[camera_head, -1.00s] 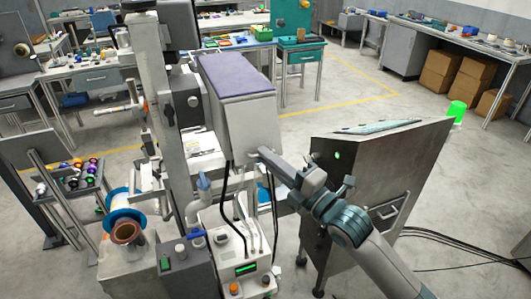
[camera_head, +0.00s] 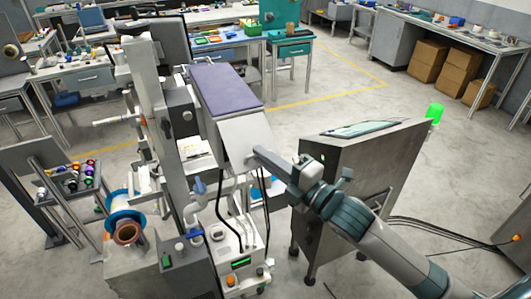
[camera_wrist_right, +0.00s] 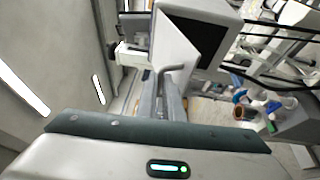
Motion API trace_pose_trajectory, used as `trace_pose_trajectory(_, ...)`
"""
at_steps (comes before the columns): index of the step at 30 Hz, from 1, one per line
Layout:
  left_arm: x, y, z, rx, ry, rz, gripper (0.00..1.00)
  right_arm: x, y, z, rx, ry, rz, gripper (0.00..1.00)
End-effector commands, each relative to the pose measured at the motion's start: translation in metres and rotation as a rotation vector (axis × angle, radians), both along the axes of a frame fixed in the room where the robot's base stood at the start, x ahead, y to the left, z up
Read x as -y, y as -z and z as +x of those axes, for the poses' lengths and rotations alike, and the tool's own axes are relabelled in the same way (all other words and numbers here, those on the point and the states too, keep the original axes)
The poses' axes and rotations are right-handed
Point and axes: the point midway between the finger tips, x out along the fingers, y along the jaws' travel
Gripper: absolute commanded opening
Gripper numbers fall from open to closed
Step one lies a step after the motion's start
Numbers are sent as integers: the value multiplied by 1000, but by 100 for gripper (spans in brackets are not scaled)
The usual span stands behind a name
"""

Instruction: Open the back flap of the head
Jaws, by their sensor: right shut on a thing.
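The head is a grey box with a purple top (camera_head: 225,88), mounted on a machine column in the middle of the head view. Its back flap (camera_head: 246,136) is the pale panel at the near end and is tilted outward. In the right wrist view, the flap (camera_wrist_right: 172,48) stands beside a dark area (camera_wrist_right: 200,36) that looks like an opening. My right gripper (camera_head: 254,157) is at the flap's lower edge. It is shut on the flap's bent handle (camera_wrist_right: 176,70). The fingers partly hide the handle. My left gripper is not in view.
A grey cabinet (camera_head: 340,180) with a green lamp (camera_head: 434,112) stands right of the head, close to my right arm. A control box (camera_head: 240,258) with cables is below the head. Film reels (camera_head: 125,222) are at lower left. Open floor lies behind the cabinet.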

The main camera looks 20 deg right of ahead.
Motion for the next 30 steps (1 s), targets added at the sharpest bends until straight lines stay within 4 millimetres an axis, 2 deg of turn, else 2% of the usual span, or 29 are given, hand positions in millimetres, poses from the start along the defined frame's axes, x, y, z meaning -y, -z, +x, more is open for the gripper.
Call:
trace_pose_trajectory(12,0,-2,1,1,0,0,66,3,-2,2,-5,7,-3,0)
trace_pose_trajectory(15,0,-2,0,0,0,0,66,2,-1,2,-6,6,-3,26)
trace_pose_trajectory(30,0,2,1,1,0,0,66,3,2,-5,-9,2,-2,26)
